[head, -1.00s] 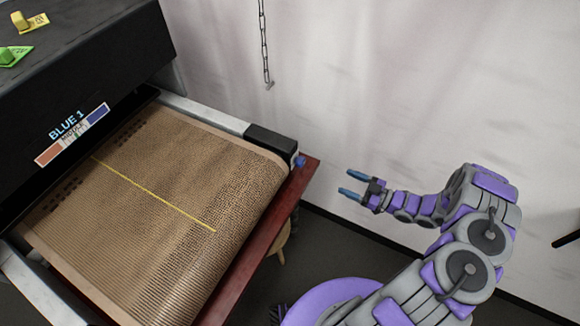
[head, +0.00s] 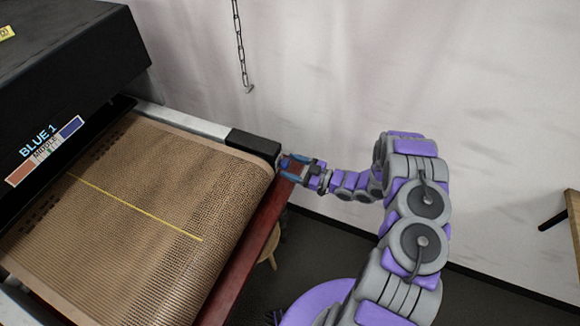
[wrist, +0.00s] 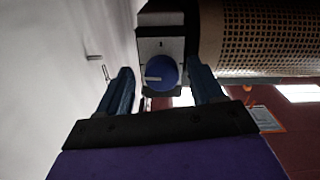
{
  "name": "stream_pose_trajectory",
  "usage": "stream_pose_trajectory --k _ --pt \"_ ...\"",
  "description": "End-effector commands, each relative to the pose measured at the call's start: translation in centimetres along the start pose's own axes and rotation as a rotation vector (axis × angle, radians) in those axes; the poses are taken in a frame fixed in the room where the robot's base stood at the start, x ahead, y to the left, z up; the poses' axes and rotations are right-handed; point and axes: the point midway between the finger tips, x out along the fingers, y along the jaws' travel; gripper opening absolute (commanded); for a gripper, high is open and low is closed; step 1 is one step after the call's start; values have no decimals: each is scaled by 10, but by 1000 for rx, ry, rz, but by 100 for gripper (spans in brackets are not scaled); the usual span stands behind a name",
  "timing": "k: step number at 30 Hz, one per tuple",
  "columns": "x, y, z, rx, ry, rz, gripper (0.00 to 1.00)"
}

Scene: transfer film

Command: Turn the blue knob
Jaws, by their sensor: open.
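The blue knob (wrist: 161,72) is round with a pale pointer line and sits on a grey end plate in the wrist view. In the head view the knob (head: 285,163) is small, at the right end of the black block beside the belt, partly hidden by the fingers. My gripper (wrist: 160,92) is open, with one blue finger on each side of the knob in the picture. In the head view my gripper (head: 291,169) is right at the knob. I cannot tell whether the fingers touch it.
The brown mesh conveyor belt (head: 150,200) with a yellow line runs from a black machine (head: 70,60) labelled BLUE 1. A red rail (head: 245,255) lies below its end. A chain (head: 240,45) hangs by the white wall. A wooden table edge (head: 573,208) shows at the far right.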

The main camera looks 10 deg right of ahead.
Motion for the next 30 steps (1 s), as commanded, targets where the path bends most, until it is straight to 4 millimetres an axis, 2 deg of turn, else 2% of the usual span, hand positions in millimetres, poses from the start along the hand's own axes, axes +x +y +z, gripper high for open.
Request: stream_pose_trajectory --k 4,14,30 --pt "9 0 0 0 0 0 67" --pt "11 0 0 1 0 1 66" --pt "11 1 0 0 0 1 14"
